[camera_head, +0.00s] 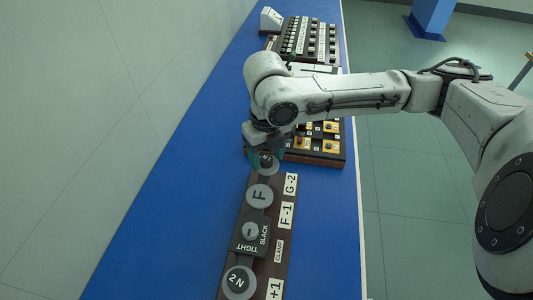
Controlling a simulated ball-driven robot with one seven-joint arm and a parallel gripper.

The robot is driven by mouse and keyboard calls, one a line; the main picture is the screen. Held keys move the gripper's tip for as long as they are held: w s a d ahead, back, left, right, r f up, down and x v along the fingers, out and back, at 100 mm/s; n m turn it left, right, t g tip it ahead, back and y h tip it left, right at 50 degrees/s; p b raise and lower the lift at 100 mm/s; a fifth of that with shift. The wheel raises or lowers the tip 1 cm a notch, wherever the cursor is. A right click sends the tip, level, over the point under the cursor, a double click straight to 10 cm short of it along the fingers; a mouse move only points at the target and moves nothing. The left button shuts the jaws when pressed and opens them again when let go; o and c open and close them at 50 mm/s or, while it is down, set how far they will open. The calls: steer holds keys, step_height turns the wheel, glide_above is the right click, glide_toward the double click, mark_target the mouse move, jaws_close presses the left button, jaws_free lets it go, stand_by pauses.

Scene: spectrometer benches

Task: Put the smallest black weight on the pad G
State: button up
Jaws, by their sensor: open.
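A long dark board (238,217) lies on the blue bench and carries grey round pads. The pad beside the label G-2 (291,184), apparently pad G (266,168), is at its far end and is partly covered by my gripper. My gripper (264,160) points down at that far end. It is open; whether anything is between its fingers cannot be told. Pad F (259,196) is nearer, in plain view. I cannot make out a black weight for certain; small dark pieces stand on the yellow squares of a tray (318,158) behind the gripper.
A TIGHT/SLACK clamp block (250,232) and a round pad marked 2 N (239,282) are nearer on the board. A rack with rows of keys (309,40) and a white box (271,20) stand at the back. Blue bench (165,220) is bare at left.

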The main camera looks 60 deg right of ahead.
mark_target(267, 159)
steer(key=shift+r, duration=0.1)
step_height(267, 159, up, 12)
steer(key=shift+p, duration=0.35)
stand_by(0.4)
